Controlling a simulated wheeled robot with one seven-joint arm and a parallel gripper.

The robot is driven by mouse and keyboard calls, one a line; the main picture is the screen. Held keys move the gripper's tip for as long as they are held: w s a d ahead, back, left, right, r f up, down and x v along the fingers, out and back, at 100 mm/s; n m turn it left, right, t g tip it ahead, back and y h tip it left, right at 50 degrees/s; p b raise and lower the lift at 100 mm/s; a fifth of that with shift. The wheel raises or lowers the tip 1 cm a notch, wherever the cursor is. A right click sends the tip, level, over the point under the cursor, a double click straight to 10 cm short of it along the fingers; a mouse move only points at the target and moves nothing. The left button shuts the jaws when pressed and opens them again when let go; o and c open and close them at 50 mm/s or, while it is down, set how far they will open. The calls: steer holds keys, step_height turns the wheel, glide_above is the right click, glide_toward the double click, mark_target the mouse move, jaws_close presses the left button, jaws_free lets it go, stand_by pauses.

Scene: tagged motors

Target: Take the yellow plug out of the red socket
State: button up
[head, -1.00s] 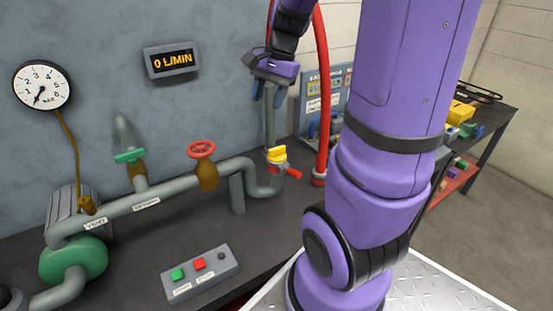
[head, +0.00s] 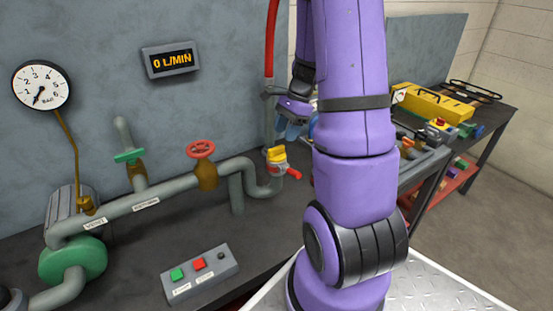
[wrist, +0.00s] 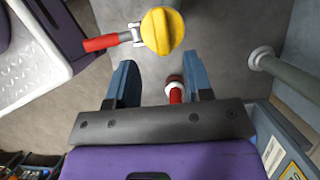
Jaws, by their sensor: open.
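The yellow plug (head: 276,153) sits on the upturned end of a grey pipe, with a red lever (head: 292,173) at its side. In the wrist view the yellow plug (wrist: 162,31) is seen from above, beyond my fingertips, with the red lever (wrist: 102,42) to its left. My gripper (head: 289,129) is open and empty, a little above and right of the plug in the head view. In the wrist view its blue fingers (wrist: 162,72) are apart and not touching the plug.
A red hose (head: 272,40) hangs near my gripper; a red piece with a white collar (wrist: 174,92) shows between the fingers. A grey pipe (head: 125,211) with valves runs left of the plug. A button box (head: 199,272) stands in front. A side table with tools is at right.

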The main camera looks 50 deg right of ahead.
mark_target(277, 147)
steer(key=shift+x, duration=2.75)
steer(key=shift+w+a+r, duration=0.1)
steer(key=shift+w+a, duration=0.05)
jaws_close()
